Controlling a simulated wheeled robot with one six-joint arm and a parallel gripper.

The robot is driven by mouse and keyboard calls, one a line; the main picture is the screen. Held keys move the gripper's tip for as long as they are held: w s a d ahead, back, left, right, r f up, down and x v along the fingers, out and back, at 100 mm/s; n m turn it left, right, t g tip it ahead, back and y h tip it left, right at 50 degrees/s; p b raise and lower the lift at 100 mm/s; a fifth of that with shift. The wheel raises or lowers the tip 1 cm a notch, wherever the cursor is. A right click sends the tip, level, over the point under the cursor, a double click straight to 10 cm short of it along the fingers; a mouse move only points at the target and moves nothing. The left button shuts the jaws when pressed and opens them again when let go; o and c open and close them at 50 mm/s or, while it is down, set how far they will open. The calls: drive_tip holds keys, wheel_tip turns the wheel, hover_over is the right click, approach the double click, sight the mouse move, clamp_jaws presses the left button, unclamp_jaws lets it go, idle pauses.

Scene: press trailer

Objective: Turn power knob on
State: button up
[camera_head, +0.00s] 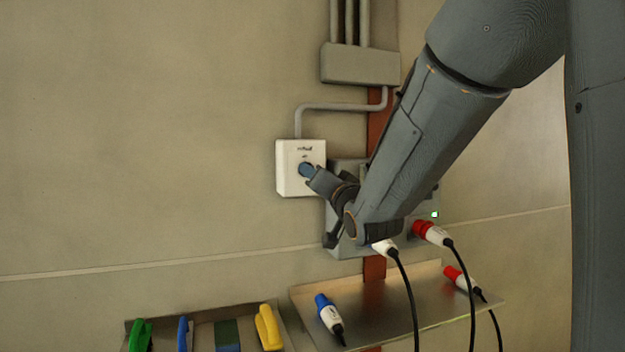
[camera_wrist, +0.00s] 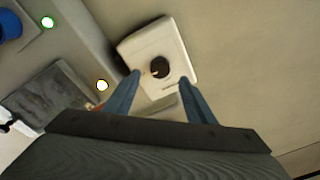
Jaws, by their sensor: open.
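The power knob (camera_wrist: 159,68) is a small dark round dial with a light mark on it. It sits on the front of a white wall box (camera_head: 287,171), which also shows in the wrist view (camera_wrist: 146,37). My gripper (camera_head: 306,171) is at the front of the box and covers the knob in the head view. In the wrist view, the two blue-grey fingers of my gripper (camera_wrist: 160,78) are apart, one on each side of the knob's lower area, with nothing between them. I cannot tell whether either fingertip touches the knob.
A grey socket panel (camera_head: 345,245) is right of the box, partly behind my arm, with a red plug (camera_head: 430,232) and a green light (camera_head: 435,214). A metal shelf (camera_head: 380,315) below holds a blue plug (camera_head: 328,313). A tray with coloured handles (camera_head: 267,328) is lower left. The left wall is clear.

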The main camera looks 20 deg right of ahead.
drive_tip(key=shift+s+f, duration=0.15)
drive_tip(key=shift+s, duration=1.05)
drive_tip(key=s+f+n+g+h, duration=0.1)
drive_tip(key=s+f+g, duration=0.25)
drive_tip(key=f, duration=0.55)
drive_tip(key=s+f+n+g, duration=0.1)
drive_tip(key=s+f+g, duration=0.25)
drive_tip(key=f, duration=0.55)
drive_tip(key=s+f+n+g+h, duration=0.1)
drive_tip(key=s+f+g, duration=0.25)
drive_tip(key=f, duration=0.55)
drive_tip(key=s+a+f+n+g, duration=0.1)
drive_tip(key=s+f+g, duration=0.3)
drive_tip(key=s, duration=0.4)
drive_tip(key=s+a+f+n+g, duration=0.1)
drive_tip(key=s+f+g, duration=0.3)
drive_tip(key=s, duration=0.5)
drive_tip(key=shift+f+n+y, duration=0.3)
drive_tip(key=shift+f+n, duration=0.2)
drive_tip(key=shift+f, duration=0.45)
